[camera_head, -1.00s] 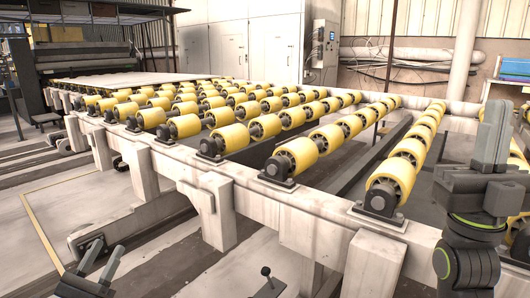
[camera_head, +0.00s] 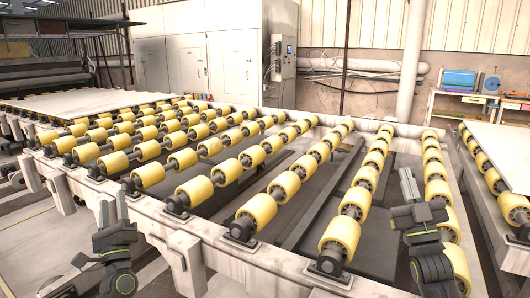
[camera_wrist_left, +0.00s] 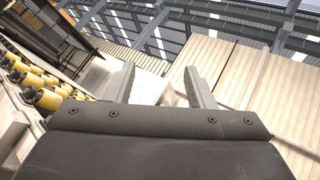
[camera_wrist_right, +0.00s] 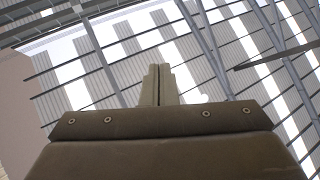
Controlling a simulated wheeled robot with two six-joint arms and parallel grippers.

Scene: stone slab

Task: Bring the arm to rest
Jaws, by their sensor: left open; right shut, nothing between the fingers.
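My left gripper (camera_head: 112,212) is at the lower left of the head view, pointing up in front of the roller table's near beam. In the left wrist view its two fingers (camera_wrist_left: 158,86) stand wide apart with nothing between them. My right gripper (camera_head: 408,188) is at the right of the head view, pointing up, and overlaps the rollers in the picture. In the right wrist view its fingers (camera_wrist_right: 158,84) are together and empty, with the roof behind them. I see no object in either gripper.
A roller table with yellow rollers (camera_head: 256,211) and a pale frame (camera_head: 205,243) fills the middle. A pale slab (camera_head: 75,103) lies at its far left. Another roller table with a slab (camera_head: 503,150) stands at the right. Cabinets (camera_head: 230,65) and a workbench (camera_head: 460,96) stand behind.

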